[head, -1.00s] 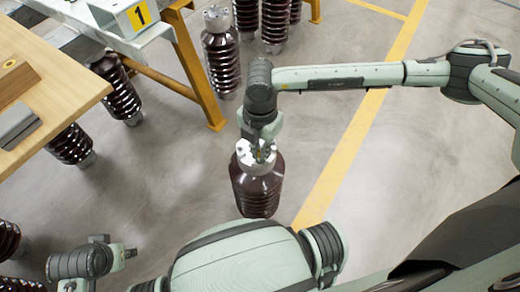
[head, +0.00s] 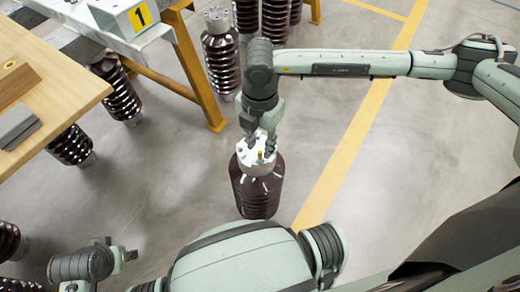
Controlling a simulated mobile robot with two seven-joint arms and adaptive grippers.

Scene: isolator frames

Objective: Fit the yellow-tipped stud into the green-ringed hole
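A dark brown ribbed insulator (head: 256,195) with a pale metal cap (head: 243,157) stands on the floor in the middle of the head view. A small yellow-tipped stud (head: 261,156) stands upright at the cap; I cannot tell how deep it sits. No green ring can be made out on the cap. My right gripper (head: 260,146) is just above and behind the stud, its fingers spread with nothing visible between them. My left arm shows at the lower left, and its gripper fingers cannot be made out.
A wooden table (head: 60,82) is at the left, with grey blocks (head: 17,127) on it. A pale metal frame with a yellow "1" sign (head: 139,17) stands on orange legs behind. Several other insulators (head: 221,60) stand around. The floor to the right is clear, with a yellow line (head: 345,150).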

